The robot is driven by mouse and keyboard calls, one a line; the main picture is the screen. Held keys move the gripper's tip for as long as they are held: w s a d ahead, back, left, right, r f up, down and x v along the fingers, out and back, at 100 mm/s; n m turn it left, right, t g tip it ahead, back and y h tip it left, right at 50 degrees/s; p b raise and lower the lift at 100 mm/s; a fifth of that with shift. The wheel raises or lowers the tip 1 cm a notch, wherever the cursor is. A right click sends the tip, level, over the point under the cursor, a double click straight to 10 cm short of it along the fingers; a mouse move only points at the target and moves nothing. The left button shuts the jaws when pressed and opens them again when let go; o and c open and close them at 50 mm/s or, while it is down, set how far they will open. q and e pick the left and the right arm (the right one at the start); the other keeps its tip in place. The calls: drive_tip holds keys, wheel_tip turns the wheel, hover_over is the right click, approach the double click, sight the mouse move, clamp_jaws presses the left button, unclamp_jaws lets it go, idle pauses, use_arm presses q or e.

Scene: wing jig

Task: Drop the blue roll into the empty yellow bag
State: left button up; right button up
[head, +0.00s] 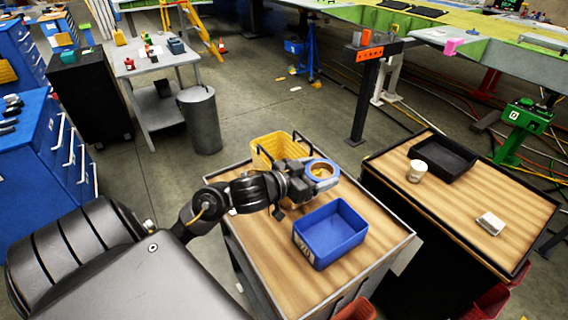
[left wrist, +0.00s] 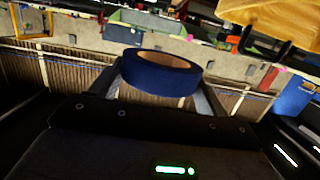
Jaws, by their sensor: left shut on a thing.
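The blue roll (head: 322,160), a ring with a tan core, is held by my left gripper (head: 312,178). In the left wrist view the blue roll (left wrist: 160,76) sits between the two fingers. The yellow bag (head: 266,155) looks like an open-topped yellow container with dark handles, at the back of the wooden-topped cart. A yellow surface (left wrist: 280,20) at upper right of the left wrist view may be the bag. My right gripper is not in view.
A blue bin (head: 330,237) stands on the same cart (head: 270,262), in front of the roll. A second cart (head: 450,215) to the right carries a black tray (head: 443,158), a cup (head: 417,170) and a small white item (head: 490,223). A grey drum (head: 202,122) stands behind on the floor.

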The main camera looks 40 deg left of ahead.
use_arm(q)
drive_tip(key=w+a+r+n+y+p, duration=0.2)
drive_tip(key=w+a+r+n+y, duration=0.15)
drive_tip(key=a, duration=0.65)
drive_tip(key=w+a+r+n+y+p, duration=0.25)
drive_tip(key=a+r+y, duration=0.25)
drive_tip(key=a, duration=0.4)
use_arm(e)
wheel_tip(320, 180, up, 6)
use_arm(q)
drive_tip(key=shift+h, duration=0.25)
wheel_tip(320, 180, down, 6)
drive_tip(key=b, duration=0.7)
drive_tip(key=shift+s+r, duration=0.1)
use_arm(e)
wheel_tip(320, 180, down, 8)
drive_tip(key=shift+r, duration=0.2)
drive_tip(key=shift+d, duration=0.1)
use_arm(q)
drive_tip(key=o, duration=1.1)
drive_tip(key=shift+c, duration=0.2)
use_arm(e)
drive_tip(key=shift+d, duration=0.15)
use_arm(q)
drive_tip(key=shift+s, duration=0.1)
